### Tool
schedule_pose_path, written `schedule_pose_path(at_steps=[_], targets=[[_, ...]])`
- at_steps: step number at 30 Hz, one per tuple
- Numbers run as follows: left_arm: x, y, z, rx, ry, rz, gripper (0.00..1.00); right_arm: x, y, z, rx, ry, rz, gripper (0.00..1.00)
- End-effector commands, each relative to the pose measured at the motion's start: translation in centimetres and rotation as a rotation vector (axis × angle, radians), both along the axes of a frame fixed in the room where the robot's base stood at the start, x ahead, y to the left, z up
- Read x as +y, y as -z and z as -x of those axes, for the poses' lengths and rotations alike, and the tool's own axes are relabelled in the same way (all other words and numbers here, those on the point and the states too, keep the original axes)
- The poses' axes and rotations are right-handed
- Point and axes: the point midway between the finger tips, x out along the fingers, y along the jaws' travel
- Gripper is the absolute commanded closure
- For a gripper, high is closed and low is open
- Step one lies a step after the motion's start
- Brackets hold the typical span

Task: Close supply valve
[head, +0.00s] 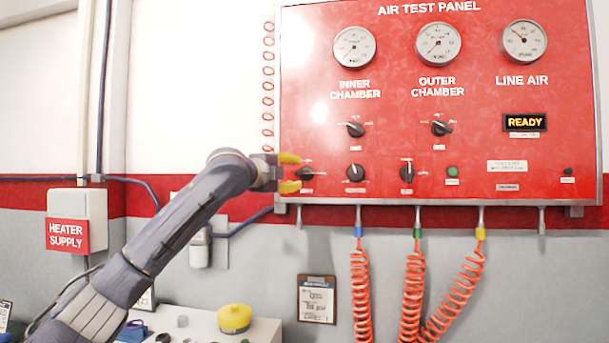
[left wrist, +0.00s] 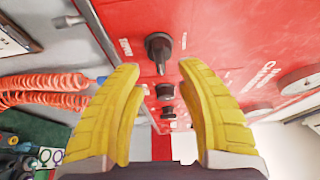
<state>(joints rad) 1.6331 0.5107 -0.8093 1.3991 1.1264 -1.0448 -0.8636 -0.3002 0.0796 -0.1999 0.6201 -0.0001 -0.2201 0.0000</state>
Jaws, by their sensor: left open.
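The red air test panel (head: 470,100) carries several black knobs; their small labels cannot be read, so I cannot tell by name which is the supply valve. The leftmost lower knob (head: 306,174) lies just beyond my left gripper (head: 290,173), whose yellow fingers are open, one above and one below its level. In the left wrist view this black knob (left wrist: 158,48) shows between and beyond the open fingertips (left wrist: 160,68), with nothing held. Its handle lies sideways along the panel. More lower knobs sit to the right, including one (head: 355,172) and another (head: 407,172). My right gripper is not in view.
Three gauges top the panel, and a lit READY sign (head: 525,122) is at right. Coiled orange hoses (head: 410,295) hang below. A clipboard (head: 316,299) is on the wall. A bench (head: 262,328) with a yellow-lidded item (head: 234,318) stands low. A heater supply box (head: 75,210) is at left.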

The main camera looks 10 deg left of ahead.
Motion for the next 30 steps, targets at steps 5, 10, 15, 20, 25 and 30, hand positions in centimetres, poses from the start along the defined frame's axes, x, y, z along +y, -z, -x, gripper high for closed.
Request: schedule_pose_path(at_steps=[5, 10, 15, 20, 25, 30], targets=[[-1.1, 0.0, -2.5, 0.002, 0.000, 0.001, 0.64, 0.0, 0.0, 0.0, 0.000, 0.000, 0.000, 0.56], [-1.8, 0.0, -4.2, 0.002, 0.000, 0.002, 0.64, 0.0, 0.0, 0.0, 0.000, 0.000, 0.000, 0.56], [-2.2, 0.0, -5.2, 0.001, 0.000, 0.001, 0.64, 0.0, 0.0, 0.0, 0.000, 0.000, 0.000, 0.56], [-2.4, 0.0, -5.6, 0.000, 0.000, 0.001, 0.64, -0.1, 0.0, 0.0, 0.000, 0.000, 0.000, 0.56], [-2.4, 0.0, -5.8, 0.000, -0.001, 0.000, 0.64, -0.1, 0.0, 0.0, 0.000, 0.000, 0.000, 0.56], [-2.4, 0.0, -5.8, 0.000, 0.000, 0.000, 0.64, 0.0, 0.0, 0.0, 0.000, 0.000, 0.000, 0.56]])
